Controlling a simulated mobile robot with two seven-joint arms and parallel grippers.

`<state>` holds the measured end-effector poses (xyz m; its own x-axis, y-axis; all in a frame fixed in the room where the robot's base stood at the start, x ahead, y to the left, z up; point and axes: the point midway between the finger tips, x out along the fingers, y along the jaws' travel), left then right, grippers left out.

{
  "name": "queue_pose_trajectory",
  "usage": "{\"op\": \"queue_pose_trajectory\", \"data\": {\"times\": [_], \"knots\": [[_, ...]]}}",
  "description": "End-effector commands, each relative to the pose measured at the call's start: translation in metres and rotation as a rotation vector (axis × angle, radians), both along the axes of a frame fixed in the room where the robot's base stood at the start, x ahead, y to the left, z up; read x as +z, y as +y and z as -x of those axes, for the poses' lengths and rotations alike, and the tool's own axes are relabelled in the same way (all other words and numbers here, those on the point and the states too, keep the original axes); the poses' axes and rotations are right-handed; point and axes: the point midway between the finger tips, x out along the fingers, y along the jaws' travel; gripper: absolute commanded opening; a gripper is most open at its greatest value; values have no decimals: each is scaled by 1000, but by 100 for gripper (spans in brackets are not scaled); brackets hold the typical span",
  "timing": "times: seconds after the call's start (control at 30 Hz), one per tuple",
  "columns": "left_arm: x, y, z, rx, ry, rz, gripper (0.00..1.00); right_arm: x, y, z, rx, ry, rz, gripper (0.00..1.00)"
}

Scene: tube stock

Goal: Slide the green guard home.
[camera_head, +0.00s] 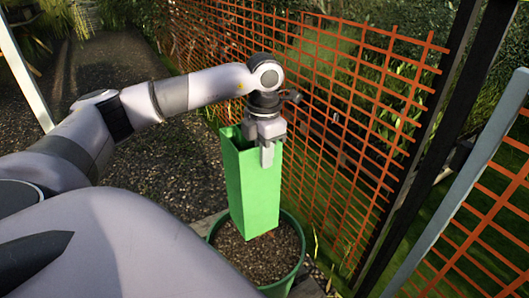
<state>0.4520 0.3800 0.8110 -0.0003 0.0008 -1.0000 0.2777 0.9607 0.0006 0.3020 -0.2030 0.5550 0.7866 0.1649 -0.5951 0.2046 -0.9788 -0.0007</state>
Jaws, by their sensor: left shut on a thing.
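The green guard (252,190) is a tall square tube, open at the top. It stands nearly upright, leaning slightly, over a round green pot (303,252) filled with dark soil. Its lower end is at the soil inside the pot; I cannot tell whether it touches or how deep it sits. My left gripper (267,152) is shut on the guard's top edge at the near right side, with one finger on the outer face. What is inside the guard is hidden. My right gripper is not in view.
An orange mesh fence (345,100) runs close behind and right of the pot. A dark post (425,150) and a grey post (452,205) stand at the right. Gravel ground (165,160) lies open to the left. Wooden boards (306,288) show beside the pot.

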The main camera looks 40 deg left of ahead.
Motion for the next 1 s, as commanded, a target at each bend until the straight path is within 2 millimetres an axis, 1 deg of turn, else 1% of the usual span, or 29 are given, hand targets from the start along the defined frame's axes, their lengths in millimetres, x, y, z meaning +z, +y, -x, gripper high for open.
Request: {"op": "queue_pose_trajectory", "data": {"times": [1.0], "knots": [[-45, 0, 0, 0, 0, 1, 0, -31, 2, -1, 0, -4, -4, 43]]}}
